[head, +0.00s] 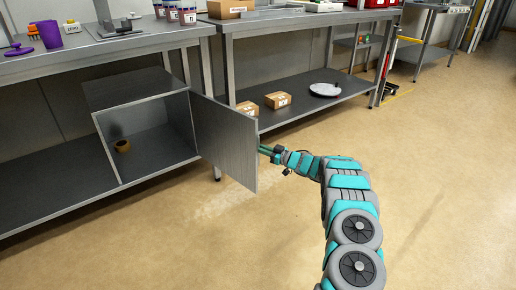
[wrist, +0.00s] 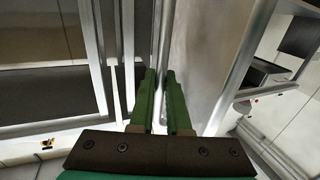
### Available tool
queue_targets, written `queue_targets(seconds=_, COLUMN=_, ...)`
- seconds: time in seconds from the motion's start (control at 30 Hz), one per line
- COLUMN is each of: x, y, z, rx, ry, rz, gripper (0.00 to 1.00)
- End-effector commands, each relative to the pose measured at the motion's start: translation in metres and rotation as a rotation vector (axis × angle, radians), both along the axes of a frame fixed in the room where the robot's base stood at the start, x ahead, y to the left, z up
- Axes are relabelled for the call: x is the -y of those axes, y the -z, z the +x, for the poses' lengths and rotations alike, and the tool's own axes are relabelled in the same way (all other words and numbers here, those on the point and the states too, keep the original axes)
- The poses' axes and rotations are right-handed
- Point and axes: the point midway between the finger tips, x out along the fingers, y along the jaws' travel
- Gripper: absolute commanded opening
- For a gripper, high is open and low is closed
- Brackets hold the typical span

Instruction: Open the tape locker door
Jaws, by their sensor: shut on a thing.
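The tape locker (head: 138,90) is a grey metal box under the left bench, with its front open. A brown roll of tape (head: 122,146) lies inside on the left. The locker door (head: 228,142) is swung wide outward from the locker's right side. My gripper (head: 266,150) is at the door's outer face, near its free edge. In the wrist view the two green fingers (wrist: 161,74) are close together around a thin upright metal bar, which looks like the door handle. The handle is mostly hidden by the fingers in the head view.
A second bench (head: 300,18) stands to the right, with cardboard boxes (head: 277,100) and a white round plate (head: 325,90) on its lower shelf. Its legs stand close behind the door. The floor (head: 440,170) in front and to the right is clear.

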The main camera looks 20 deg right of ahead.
Motion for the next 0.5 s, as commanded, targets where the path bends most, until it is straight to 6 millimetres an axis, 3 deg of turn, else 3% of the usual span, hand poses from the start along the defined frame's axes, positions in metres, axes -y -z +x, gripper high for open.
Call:
queue_targets(seconds=0.27, x=-0.001, y=-0.0018, z=0.0005, rx=0.004, ry=-0.002, rz=0.0, gripper=0.0)
queue_targets(seconds=0.3, x=-0.0008, y=-0.0019, z=0.0005, rx=0.004, ry=-0.001, rz=0.0, gripper=0.16)
queue_targets(seconds=0.5, x=-0.0006, y=-0.0013, z=0.0003, rx=0.002, ry=-0.001, rz=0.0, gripper=0.38)
